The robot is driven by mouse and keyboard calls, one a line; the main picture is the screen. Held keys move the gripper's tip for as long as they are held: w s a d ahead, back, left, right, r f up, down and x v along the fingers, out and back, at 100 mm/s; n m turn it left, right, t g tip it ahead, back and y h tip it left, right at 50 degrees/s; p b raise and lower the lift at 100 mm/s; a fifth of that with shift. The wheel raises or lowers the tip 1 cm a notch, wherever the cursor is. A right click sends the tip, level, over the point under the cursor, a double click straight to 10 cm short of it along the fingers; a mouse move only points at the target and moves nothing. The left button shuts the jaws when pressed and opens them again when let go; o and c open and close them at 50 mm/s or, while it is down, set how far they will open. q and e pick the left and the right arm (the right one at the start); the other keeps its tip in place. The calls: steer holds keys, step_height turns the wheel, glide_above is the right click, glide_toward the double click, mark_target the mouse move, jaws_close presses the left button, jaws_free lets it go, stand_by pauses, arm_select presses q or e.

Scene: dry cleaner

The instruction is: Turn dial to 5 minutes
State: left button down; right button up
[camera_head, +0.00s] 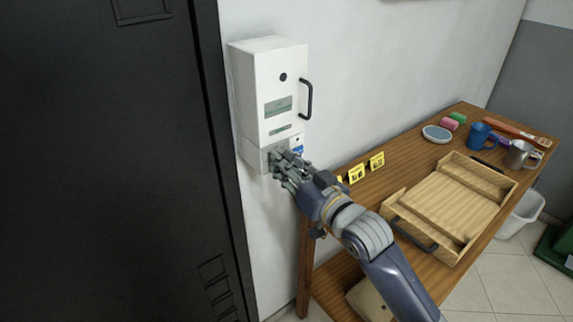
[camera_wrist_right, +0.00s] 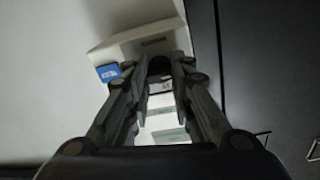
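The white wall box (camera_head: 265,90) has a lower panel (camera_head: 252,155) with a blue sticker (camera_head: 298,149). My right gripper (camera_head: 277,160) is at the front of that panel and hides the dial in the head view. In the right wrist view, a dark round knob, which looks like the dial (camera_wrist_right: 159,66), sits between the fingertips of my right gripper (camera_wrist_right: 163,72). The fingers are apart, one on each side of it. I cannot tell whether they touch it. The blue sticker (camera_wrist_right: 108,72) is beside the left finger there. Dial markings are not readable. My left gripper is not in view.
A black locker or door (camera_head: 110,170) stands close on the left. A wooden table (camera_head: 400,165) on the right carries a wooden tray (camera_head: 392,212), a blue mug (camera_head: 478,134), a metal cup (camera_head: 521,154) and yellow cards (camera_head: 357,173). The box has a black handle (camera_head: 307,98).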

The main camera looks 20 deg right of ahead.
jaws_close()
steer(key=shift+d+r+m+p, duration=0.1)
steer(key=shift+m+p, duration=4.3)
steer(key=shift+p, duration=0.25)
steer(key=o, duration=1)
jaws_free()
